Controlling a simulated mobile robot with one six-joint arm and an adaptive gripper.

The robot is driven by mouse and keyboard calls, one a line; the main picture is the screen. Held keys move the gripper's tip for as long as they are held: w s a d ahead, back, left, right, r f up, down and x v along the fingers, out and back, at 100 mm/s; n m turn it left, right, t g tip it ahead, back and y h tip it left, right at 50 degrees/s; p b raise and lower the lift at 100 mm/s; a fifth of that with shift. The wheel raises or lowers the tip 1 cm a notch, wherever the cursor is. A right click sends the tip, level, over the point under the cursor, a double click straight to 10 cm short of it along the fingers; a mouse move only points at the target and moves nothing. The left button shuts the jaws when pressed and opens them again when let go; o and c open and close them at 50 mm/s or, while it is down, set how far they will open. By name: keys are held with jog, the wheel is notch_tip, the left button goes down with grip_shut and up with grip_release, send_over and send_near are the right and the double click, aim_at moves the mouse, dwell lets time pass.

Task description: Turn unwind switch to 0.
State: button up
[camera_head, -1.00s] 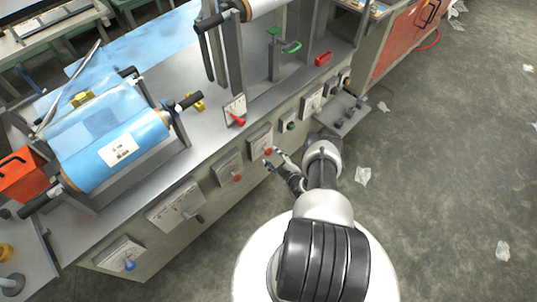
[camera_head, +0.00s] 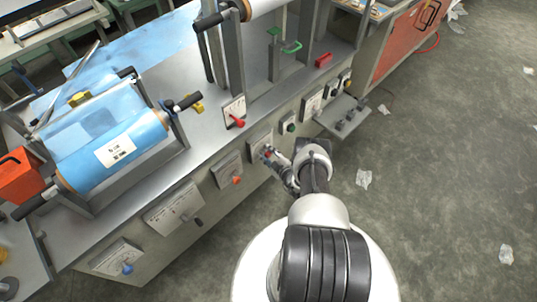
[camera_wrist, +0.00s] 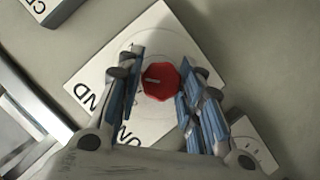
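The red knob (camera_wrist: 162,82) sits on a white label plate (camera_wrist: 160,35) in the wrist view. Letters ending in "ND" show on the plate; the rest is covered, and I cannot read a 0. A pale pointer mark on the knob lies roughly level in the picture. My gripper (camera_wrist: 160,80) has one blue-padded finger on each side of the knob, open around it; firm contact does not show.
Other panel controls flank it: a red-orange knob (camera_head: 236,180) at left, a green button (camera_head: 290,127) at right. A small shelf (camera_head: 342,116) juts out at right. The floor at right is open, with scraps.

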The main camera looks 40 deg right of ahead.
jog(key=c, duration=0.6)
jog(key=shift+f+n+b, duration=0.2)
jog(key=shift+n+b, duration=0.2)
jog(key=shift+b, duration=0.05)
jog(key=shift+r, duration=0.1)
jog(key=o, duration=1.1)
